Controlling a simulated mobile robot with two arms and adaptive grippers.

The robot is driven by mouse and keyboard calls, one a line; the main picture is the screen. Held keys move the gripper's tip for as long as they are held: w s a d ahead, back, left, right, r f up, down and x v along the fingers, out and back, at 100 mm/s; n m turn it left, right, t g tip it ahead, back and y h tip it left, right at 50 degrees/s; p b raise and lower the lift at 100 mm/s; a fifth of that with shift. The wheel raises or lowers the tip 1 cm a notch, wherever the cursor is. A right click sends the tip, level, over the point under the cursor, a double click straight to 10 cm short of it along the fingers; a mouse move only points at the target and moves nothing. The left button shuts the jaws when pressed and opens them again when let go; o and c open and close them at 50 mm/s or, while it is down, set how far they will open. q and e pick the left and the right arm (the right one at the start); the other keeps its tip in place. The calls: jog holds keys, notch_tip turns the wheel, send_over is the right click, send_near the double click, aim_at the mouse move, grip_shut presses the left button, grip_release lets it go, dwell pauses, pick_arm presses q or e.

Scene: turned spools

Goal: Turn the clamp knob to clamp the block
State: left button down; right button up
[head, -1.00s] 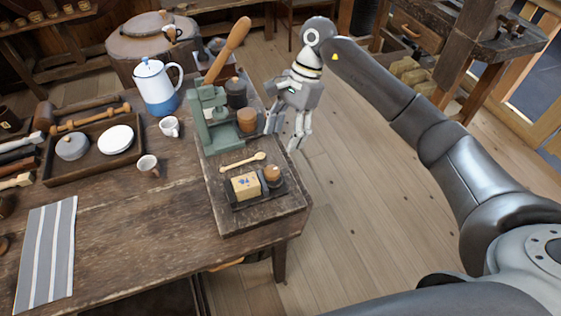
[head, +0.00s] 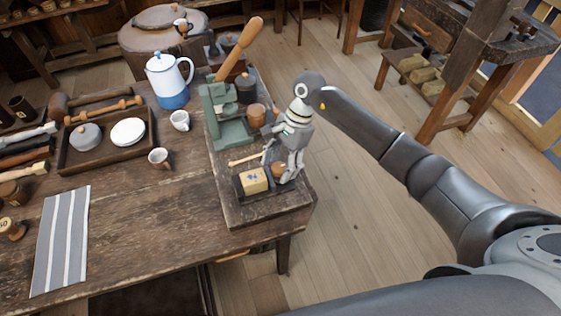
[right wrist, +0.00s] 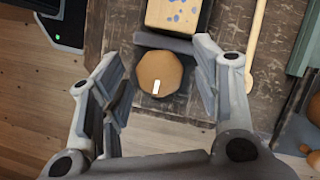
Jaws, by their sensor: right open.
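The pale wooden block (head: 253,180) with blue marks sits in a dark clamp (head: 238,191) on the board at the table's right end. The round wooden clamp knob (head: 279,169) is beside the block, partly hidden behind my right gripper (head: 278,173). In the right wrist view the knob (right wrist: 159,73) shows a white mark on its face. My open right gripper (right wrist: 159,60) has one finger on each side of the knob, with gaps between. The block (right wrist: 178,14) is just beyond the grey jaw (right wrist: 164,42). Whether block and jaw touch, I cannot tell. My left gripper is not in view.
A green press (head: 226,130) with a long wooden handle (head: 240,48) stands behind the clamp. A wooden spoon (head: 246,159) lies between them. A striped cloth (head: 62,240), cups and a tray (head: 66,167) are to the left.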

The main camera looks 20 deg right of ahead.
jog(key=c, duration=1)
